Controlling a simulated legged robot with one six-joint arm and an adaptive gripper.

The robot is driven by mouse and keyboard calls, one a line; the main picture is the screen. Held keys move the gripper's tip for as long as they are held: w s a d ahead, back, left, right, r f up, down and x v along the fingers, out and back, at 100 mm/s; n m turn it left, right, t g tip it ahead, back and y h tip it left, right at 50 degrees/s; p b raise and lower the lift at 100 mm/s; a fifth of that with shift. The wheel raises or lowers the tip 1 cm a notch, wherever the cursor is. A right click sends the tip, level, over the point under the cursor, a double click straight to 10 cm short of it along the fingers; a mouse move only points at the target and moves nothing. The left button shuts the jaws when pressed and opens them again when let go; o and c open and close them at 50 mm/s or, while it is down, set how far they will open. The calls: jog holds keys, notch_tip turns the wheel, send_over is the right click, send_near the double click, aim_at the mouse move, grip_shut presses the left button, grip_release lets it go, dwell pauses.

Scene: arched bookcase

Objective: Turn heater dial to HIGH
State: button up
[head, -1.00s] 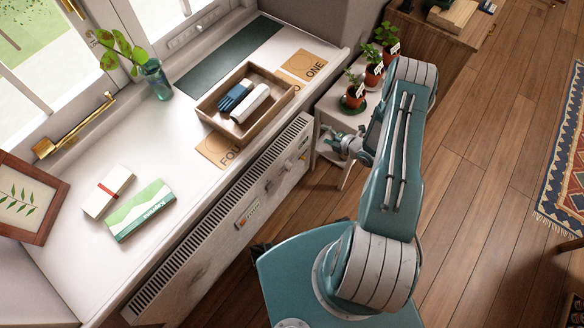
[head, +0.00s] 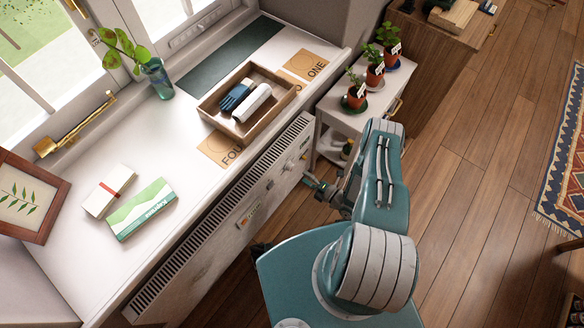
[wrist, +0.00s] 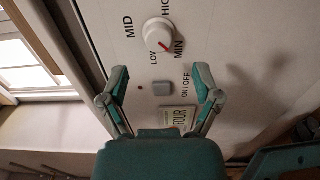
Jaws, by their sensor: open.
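The white heater (head: 215,240) stands under the windowsill, its front panel facing my arm. In the wrist view its round white dial (wrist: 159,32) is ringed by the labels MIN, LOW, MID and HIGH, with HIGH partly cut off by the top edge. The dial's red mark points toward MIN. My gripper (wrist: 161,78) is open and empty, its fingers spread to either side below the dial and apart from it. In the head view my gripper (head: 311,181) is close in front of the panel's control end.
A white stand (head: 345,122) with potted plants is beyond the arm. The sill holds a wooden tray (head: 213,112) and a green box (head: 141,208).

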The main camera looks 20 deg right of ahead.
aim_at(292, 168)
jog(key=x, duration=0.6)
jog(key=shift+w+a, duration=0.2)
grip_shut()
